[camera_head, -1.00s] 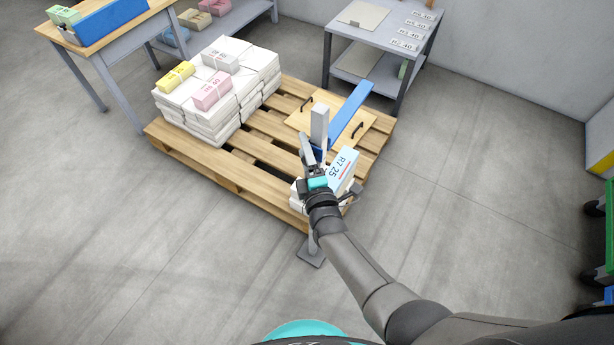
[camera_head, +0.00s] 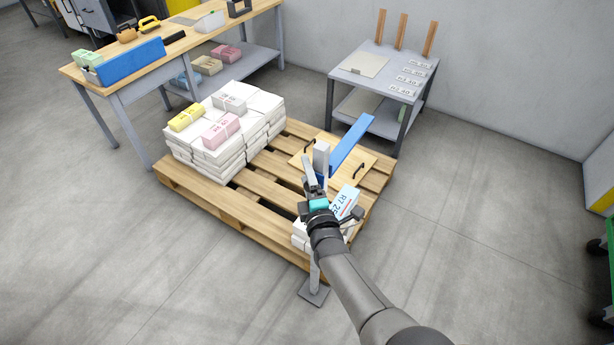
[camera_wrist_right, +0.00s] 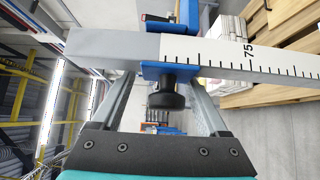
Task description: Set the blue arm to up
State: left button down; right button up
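The blue arm (camera_head: 351,145) is a flat blue bar reaching from the grey post (camera_head: 321,158) toward the back right, over the pallet. Its exact tilt is hard to judge. My right gripper (camera_head: 315,182) is at the post, above the pallet's front edge. In the right wrist view the post (camera_wrist_right: 215,58) runs crosswise with a printed scale, and a blue collar with a black knob (camera_wrist_right: 167,96) is on it. My right gripper (camera_wrist_right: 160,92) has its fingers apart, one on each side of the knob, with no visible contact. My left gripper is out of view.
A wooden pallet (camera_head: 262,184) carries white bundle stacks (camera_head: 245,130), a board with black handles (camera_head: 305,158) and a bundle marked R7 25 (camera_head: 343,203). The post's foot (camera_head: 314,293) is on the floor. A workbench and a grey table (camera_head: 343,76) stand behind.

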jog(key=shift+r, duration=0.1)
jog(key=s+d+p, duration=0.2)
jog(key=s+p, duration=0.2)
jog(key=s, duration=1.1)
jog(key=shift+d, duration=0.2)
jog(key=s+d+f+m+g, duration=0.2)
jog(key=s+f+m+g, duration=0.2)
jog(key=s+f, duration=0.45)
jog(key=s+d+f+m+g, duration=0.2)
jog(key=s+f+m+g, duration=0.25)
jog(key=f, duration=0.75)
jog(key=s+d+f+m+g+h, duration=0.1)
jog(key=s+d+f+m+g, duration=0.1)
jog(key=s, duration=0.5)
jog(key=s+d+f+m+g+h, duration=0.1)
jog(key=s+d+f+m+g, duration=0.2)
jog(key=s, duration=0.5)
jog(key=s+d+f+m+g+b, duration=0.1)
jog(key=s+d+f+m+g, duration=0.2)
jog(key=s+f, duration=0.3)
jog(key=shift+s+d+m+h, duration=0.3)
jog(key=shift+s+m+h, duration=0.15)
jog(key=shift+s, duration=0.55)
